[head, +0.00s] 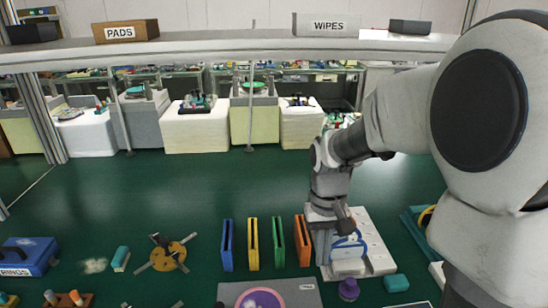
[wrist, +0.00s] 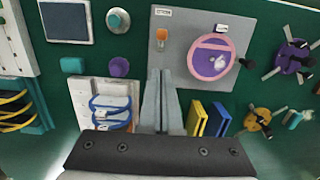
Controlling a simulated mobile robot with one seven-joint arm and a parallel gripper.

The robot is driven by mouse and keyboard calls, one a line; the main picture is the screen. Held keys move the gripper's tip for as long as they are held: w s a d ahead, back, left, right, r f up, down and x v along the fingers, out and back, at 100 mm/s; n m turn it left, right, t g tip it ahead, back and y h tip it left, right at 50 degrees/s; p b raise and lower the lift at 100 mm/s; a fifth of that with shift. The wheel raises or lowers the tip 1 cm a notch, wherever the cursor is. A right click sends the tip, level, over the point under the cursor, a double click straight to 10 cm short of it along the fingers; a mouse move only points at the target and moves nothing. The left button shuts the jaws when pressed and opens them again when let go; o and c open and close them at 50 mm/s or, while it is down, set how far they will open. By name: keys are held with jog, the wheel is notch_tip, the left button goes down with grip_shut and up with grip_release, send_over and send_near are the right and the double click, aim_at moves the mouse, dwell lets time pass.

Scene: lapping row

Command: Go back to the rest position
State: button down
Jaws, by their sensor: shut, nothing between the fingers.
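My gripper (wrist: 160,74) shows in the wrist view with its two grey fingers together and nothing between them. In the head view my gripper (head: 321,255) hangs low over the green bench, between the orange upright holder (head: 303,240) and the white tray with blue loops (head: 350,245). The fingers partly cover the holders behind them in the wrist view. I cannot tell how high the fingertips are above the bench.
Blue (head: 227,245), yellow (head: 252,243) and green (head: 277,242) holders stand left of the orange one. A grey plate (head: 228,290) with a pink ring lies in front. A purple knob (head: 348,289) and teal block (head: 396,283) sit right. A shelf (head: 230,50) crosses above.

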jog(key=s+r+t+p, duration=0.3)
jog(key=s+r+t, duration=0.3)
jog(key=s+r, duration=0.7)
jog(key=shift+s+r+t, duration=0.3)
jog(key=shift+s+r, duration=0.05)
jog(key=shift+r, duration=0.55)
